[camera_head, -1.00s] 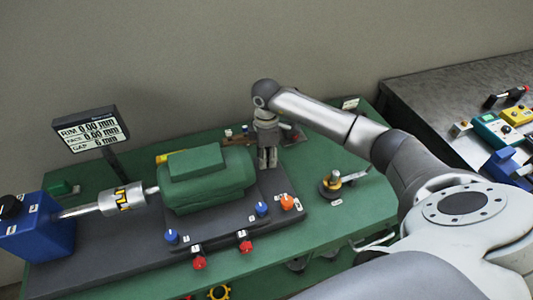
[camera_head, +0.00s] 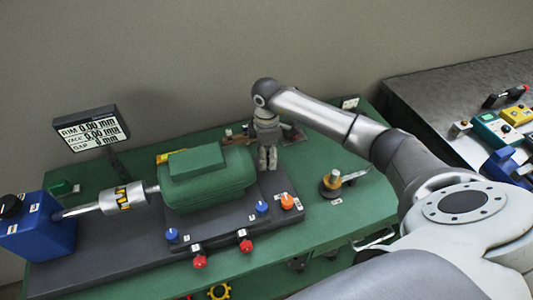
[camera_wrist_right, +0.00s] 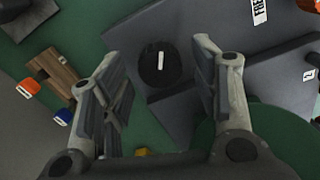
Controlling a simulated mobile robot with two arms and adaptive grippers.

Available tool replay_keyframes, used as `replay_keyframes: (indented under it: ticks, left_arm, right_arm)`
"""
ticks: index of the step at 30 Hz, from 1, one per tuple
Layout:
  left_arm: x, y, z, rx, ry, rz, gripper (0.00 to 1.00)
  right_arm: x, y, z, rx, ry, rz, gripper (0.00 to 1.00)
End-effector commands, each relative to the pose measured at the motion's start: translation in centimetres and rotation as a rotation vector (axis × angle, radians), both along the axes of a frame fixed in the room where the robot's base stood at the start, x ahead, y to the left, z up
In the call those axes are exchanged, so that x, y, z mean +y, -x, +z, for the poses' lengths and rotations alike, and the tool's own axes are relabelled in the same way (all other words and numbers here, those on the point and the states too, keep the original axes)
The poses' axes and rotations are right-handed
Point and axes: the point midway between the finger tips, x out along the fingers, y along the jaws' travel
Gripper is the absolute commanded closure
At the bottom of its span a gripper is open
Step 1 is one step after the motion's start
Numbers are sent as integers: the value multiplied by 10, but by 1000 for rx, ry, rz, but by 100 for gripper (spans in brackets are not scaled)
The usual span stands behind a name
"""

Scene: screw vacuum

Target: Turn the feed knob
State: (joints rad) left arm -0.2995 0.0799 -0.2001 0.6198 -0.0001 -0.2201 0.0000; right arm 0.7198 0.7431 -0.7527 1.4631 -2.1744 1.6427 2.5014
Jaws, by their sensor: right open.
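A round black knob (camera_wrist_right: 159,64) with a white line across its top lies between the fingers of my right gripper (camera_wrist_right: 160,85) in the right wrist view. The fingers are open, one on each side, with a gap to the knob. In the head view my right gripper (camera_head: 267,158) points down at the back right of the green motor (camera_head: 207,178), and the knob is hidden there. I cannot read a label naming this knob. My left gripper is not in view.
The dark base plate (camera_head: 110,240) carries blue knobs, red knobs (camera_head: 200,261) and an orange knob (camera_head: 287,201). A blue box (camera_head: 38,240) with another black knob stands at left, below a display (camera_head: 92,128). A round dial tool (camera_head: 331,183) lies on the green table at right.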

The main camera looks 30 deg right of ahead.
Motion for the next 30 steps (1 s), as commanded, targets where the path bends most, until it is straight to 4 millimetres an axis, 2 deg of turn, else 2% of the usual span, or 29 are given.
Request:
replay_keyframes:
  ticks: [5,8,21,25,30]
  left_arm:
    - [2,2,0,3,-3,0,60]
    - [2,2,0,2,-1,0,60]
    - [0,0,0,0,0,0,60]
    - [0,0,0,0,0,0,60]
    - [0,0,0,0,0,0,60]
  right_arm:
    - [0,0,1,1,0,1,44]
    - [0,-1,9,-2,0,1,44]
    - [0,-1,95,-3,1,0,44]
    - [0,0,112,-1,0,1,44]
    - [0,0,120,0,0,0,44]
